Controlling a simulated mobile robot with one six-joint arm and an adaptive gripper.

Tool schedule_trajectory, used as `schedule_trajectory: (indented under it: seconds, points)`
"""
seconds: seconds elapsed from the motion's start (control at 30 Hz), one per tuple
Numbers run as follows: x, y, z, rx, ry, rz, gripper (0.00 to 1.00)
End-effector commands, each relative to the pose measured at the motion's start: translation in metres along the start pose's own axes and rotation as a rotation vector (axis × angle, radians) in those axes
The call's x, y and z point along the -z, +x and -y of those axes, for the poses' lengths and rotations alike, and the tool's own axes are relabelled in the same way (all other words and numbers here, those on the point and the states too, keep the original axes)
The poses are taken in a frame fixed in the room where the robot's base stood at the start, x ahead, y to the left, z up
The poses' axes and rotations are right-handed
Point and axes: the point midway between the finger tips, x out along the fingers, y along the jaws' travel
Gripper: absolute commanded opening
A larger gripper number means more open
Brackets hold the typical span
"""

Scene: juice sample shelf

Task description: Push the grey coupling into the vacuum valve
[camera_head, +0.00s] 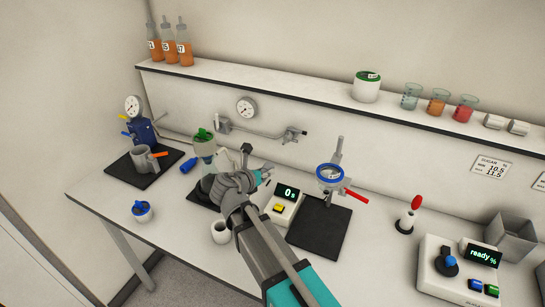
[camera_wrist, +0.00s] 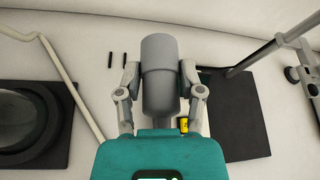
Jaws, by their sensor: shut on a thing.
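My gripper (camera_wrist: 161,72) is shut on a grey cylinder, which looks like the grey coupling (camera_wrist: 160,90), standing between the two fingers in the wrist view. In the head view my gripper (camera_head: 228,188) is over the middle of the bench, and the coupling cannot be told apart from the grey fingers there. A metal fitting with a small valve body (camera_head: 292,134) ends a pipe on the back wall; it may be the vacuum valve, but I cannot tell for sure. The gripper is in front of this fitting and apart from it.
A green-topped vessel (camera_head: 203,143) stands behind my gripper. A display unit (camera_head: 283,205) and a ring stand (camera_head: 337,158) on a black mat (camera_head: 320,228) are to the right. A blue pump (camera_head: 142,131) is at left. A pale hose (camera_wrist: 68,85) crosses the wrist view. A white cup (camera_head: 221,232) is in front.

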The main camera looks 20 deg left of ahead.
Motion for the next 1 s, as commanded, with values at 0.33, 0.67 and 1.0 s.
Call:
schedule_trajectory:
  seconds: [0.33,0.67,1.0]
  points:
    - [-0.035,0.041,0.003,-0.005,0.005,-0.031,0.01]
    - [-0.034,0.042,0.004,-0.005,0.005,-0.031,0.01]
    - [-0.036,0.048,0.004,-0.003,0.005,-0.031,0.01]
